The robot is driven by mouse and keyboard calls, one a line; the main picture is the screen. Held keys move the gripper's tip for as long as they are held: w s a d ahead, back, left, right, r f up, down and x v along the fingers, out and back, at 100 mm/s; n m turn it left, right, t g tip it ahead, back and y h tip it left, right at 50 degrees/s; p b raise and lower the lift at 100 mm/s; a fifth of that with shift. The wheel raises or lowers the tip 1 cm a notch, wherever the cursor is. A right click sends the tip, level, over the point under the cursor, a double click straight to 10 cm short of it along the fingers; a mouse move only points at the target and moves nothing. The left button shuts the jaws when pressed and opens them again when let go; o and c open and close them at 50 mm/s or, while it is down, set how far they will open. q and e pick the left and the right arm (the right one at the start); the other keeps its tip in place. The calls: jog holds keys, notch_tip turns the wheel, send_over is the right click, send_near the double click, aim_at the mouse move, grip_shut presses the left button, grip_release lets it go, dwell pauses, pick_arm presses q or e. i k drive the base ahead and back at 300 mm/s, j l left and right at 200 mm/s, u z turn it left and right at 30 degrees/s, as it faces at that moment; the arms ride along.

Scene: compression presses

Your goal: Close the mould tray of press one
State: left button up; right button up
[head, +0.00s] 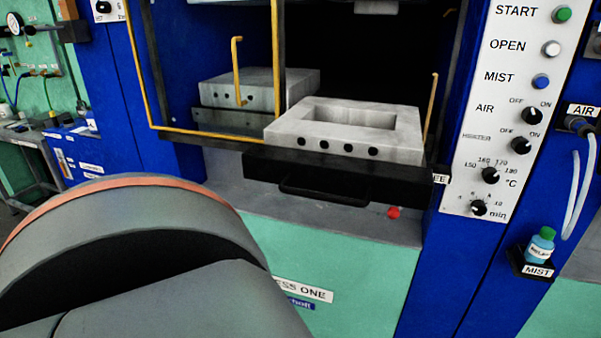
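The black mould tray (400,182) of press one is pulled out at the front of the press opening. A dark bar handle (325,192) runs along its front face. A light grey mould block (287,128) with a rectangular hollow and several dark holes in its front sits on the tray. The press one label (305,290) on the green lower panel is partly covered by my arm. My arm's large grey links fill the lower left. Neither gripper is in view.
The control panel (480,140) with buttons and knobs stands right of the tray. A mist bottle (541,246) sits on a small holder at right. A yellow-edged guard door (147,75) stands left of the opening, with another grey block (228,92) behind it. A red knob (394,213) is below the tray.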

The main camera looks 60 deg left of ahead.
aim_at(368, 152)
jog(key=u, duration=1.5)
